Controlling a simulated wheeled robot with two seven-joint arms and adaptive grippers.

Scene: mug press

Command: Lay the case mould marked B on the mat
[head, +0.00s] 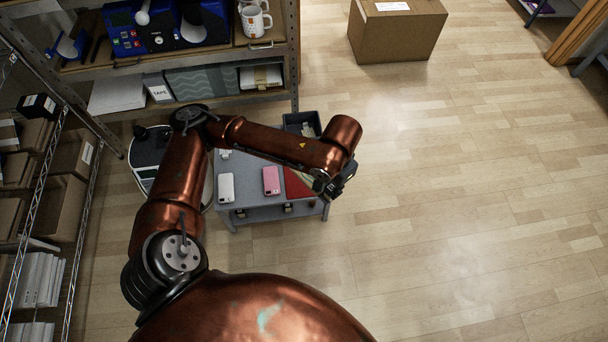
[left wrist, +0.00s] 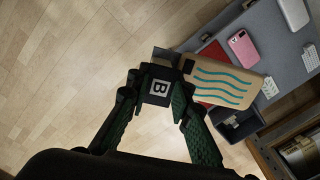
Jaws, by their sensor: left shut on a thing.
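My left gripper (head: 328,184) is over the right end of the grey table (head: 252,213). In the left wrist view its fingers (left wrist: 157,100) are shut on the black end block marked B (left wrist: 159,87). This block joins a tan case piece with teal wavy lines (left wrist: 222,82), so I hold the case mould by its black end. The tan part reaches over the red mat (head: 299,186), which shows in the left wrist view (left wrist: 211,56) partly hidden behind the mould. I cannot tell whether the mould touches the mat. My right gripper is not in view.
A pink phone case (head: 271,181) and a white one (head: 226,187) lie on the table left of the mat. A dark bin (head: 302,121) is at the table's back right. Shelving (head: 200,62) stands behind. The floor to the right is clear up to a cardboard box (head: 397,35).

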